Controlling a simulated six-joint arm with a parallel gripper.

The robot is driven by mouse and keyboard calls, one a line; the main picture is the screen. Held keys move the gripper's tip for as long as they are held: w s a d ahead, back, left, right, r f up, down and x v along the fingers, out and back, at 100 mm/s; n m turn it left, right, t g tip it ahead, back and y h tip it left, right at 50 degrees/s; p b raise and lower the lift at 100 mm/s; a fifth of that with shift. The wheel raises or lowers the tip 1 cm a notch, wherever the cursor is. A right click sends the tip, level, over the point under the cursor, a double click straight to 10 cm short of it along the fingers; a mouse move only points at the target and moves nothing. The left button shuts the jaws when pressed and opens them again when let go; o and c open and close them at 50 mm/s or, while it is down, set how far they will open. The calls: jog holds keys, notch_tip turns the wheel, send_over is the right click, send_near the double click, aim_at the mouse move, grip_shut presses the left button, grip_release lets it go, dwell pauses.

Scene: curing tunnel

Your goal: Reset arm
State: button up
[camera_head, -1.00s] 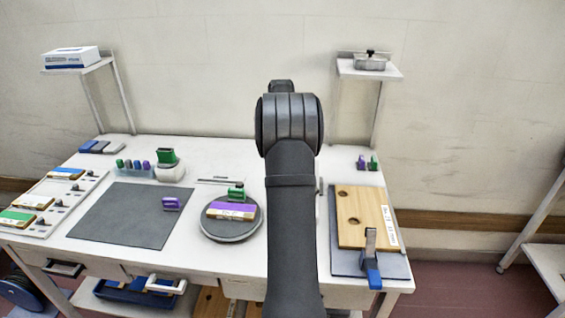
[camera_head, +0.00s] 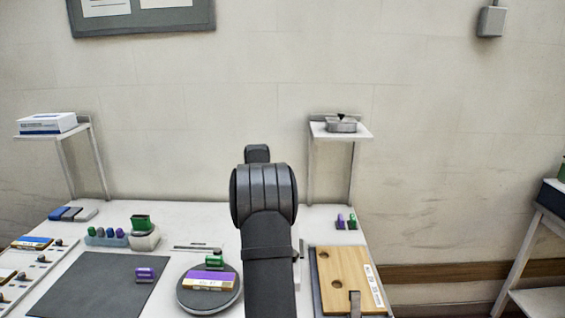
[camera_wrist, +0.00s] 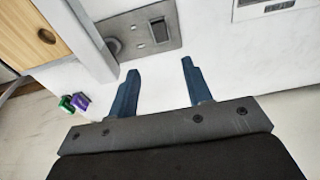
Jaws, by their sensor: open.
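My gripper (camera_wrist: 160,85) is open and empty in the wrist view, its two blue fingers apart above the white table top. In the head view my dark arm stands upright in front of the table (camera_head: 100,212) and hides my gripper. In the wrist view a grey metal plate (camera_wrist: 170,30) with a round knob and a dark rectangular piece lies ahead of the fingers. A green piece (camera_wrist: 66,103) and a purple piece (camera_wrist: 81,102) stand to the left of the fingers.
The wooden board (camera_head: 345,275) with holes lies right of my arm. A round dark turntable (camera_head: 205,303) carries a purple-topped block (camera_head: 208,280) left of it. A dark mat (camera_head: 90,285) lies farther left. Two raised shelves (camera_head: 345,131) (camera_head: 40,136) stand at the back.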

jog(key=f, duration=0.4)
jog(key=w+f, duration=0.1)
jog(key=f, duration=0.4)
jog(key=w+f, duration=0.1)
jog(key=f, duration=0.4)
